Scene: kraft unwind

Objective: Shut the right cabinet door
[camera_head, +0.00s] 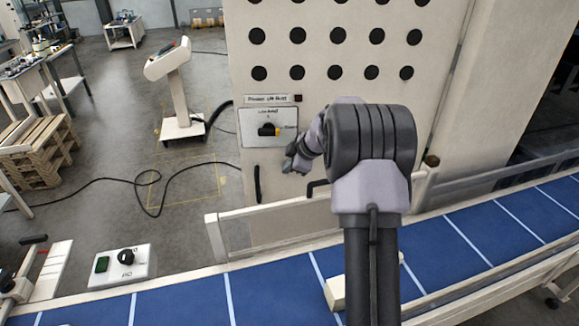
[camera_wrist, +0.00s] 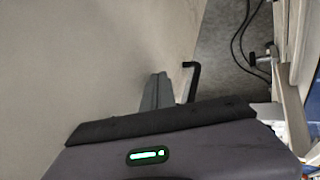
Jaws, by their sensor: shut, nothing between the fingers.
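A pale perforated cabinet panel (camera_head: 335,20) stands upright behind the conveyor; I take it to be the cabinet door, but cannot tell whether it is right or left, or how far it stands open. A black handle (camera_head: 257,183) sits low near its left edge, and a black handle also shows in the wrist view (camera_wrist: 190,80). My gripper (camera_head: 291,158) is in front of the panel, right of the handle. In the wrist view its grey fingers (camera_wrist: 156,92) are together and empty, close to the pale surface. My arm hides the panel's lower right.
A switch plate (camera_head: 268,128) with a rotary knob is on the panel, just left of my gripper. A blue conveyor (camera_head: 180,300) with a pale side rail (camera_head: 265,215) runs below. A pedestal (camera_head: 178,90) and cables stand on open floor at left.

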